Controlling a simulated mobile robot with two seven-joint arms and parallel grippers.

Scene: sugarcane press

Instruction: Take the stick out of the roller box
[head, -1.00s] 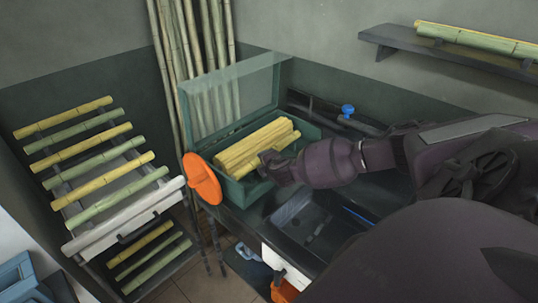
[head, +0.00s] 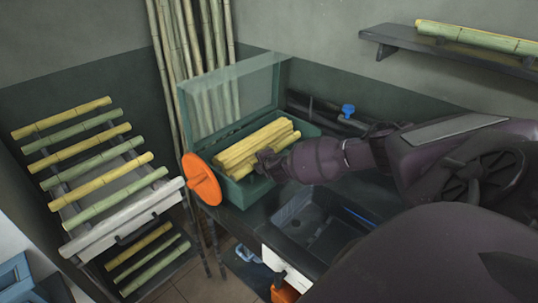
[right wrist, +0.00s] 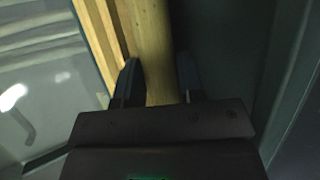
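The green roller box (head: 243,190) stands on the dark counter with its see-through lid (head: 235,95) raised. Several yellow sticks (head: 255,145) lie in it. My right gripper (head: 266,160) is at the front right end of these sticks, over the box. In the right wrist view, a yellow stick (right wrist: 155,50) runs between the two fingers of my right gripper (right wrist: 160,80), with the other sticks (right wrist: 100,35) to its left. The fingers are close on both sides of it, but firm contact is not clear. My left gripper is not in view.
An orange wheel (head: 201,179) is at the box's left side. A rack with green and yellow sticks (head: 95,160) stands at left. Tall canes (head: 190,60) lean behind the box. A wall shelf (head: 440,57) is at upper right. A dark sink (head: 318,215) lies in front.

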